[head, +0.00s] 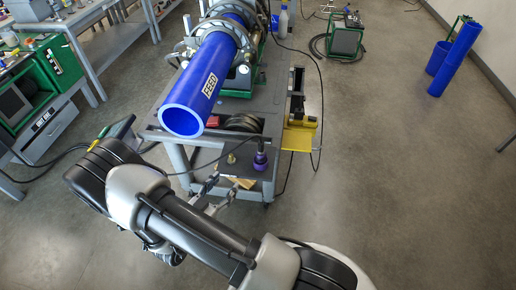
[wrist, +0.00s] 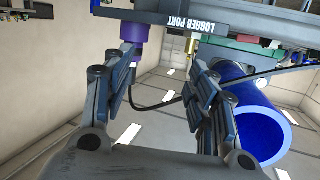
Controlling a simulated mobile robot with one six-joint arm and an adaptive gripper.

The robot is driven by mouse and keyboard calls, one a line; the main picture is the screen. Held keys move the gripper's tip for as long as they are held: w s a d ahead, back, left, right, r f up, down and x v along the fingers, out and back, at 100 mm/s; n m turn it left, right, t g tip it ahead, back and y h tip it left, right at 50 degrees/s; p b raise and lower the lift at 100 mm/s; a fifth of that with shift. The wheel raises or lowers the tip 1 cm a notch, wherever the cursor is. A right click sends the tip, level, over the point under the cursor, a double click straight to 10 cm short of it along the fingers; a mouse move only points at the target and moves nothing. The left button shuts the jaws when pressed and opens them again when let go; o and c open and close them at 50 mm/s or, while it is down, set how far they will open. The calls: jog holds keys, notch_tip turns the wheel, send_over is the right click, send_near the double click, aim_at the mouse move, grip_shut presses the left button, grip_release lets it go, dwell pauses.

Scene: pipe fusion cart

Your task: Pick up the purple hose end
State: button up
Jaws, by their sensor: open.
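The purple hose end (head: 260,160) stands upright on the dark panel at the front of the cart, with a black hose running from its top. In the wrist view, which looks upside down, the purple hose end (wrist: 132,42) sits against the panel marked LOGGER PORT (wrist: 206,25), close by the left finger's tip and partly hidden by it. My gripper (head: 213,190) is to the left of the hose end and near the panel's front edge in the head view. In the wrist view my gripper (wrist: 163,72) is open, with nothing held between its fingers.
A brass fitting (head: 231,159) stands on the panel left of the hose end. The big blue pipe (head: 205,85) lies clamped on the cart (head: 262,100) behind. A yellow shelf (head: 297,138) juts from the cart's right side.

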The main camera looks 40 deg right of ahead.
jog(key=s+h, duration=0.2)
jog(key=s, duration=0.1)
jog(key=b, duration=0.1)
send_near(258, 158)
jog(key=x, duration=0.6)
jog(key=shift+w+d, duration=0.2)
jog(key=shift+s+b+x, duration=0.2)
jog(key=shift+b+x, duration=0.55)
jog(key=shift+x, duration=1.9)
jog(key=shift+d, duration=0.1)
jog(key=shift+c, duration=0.3)
jog(key=c, duration=1.2)
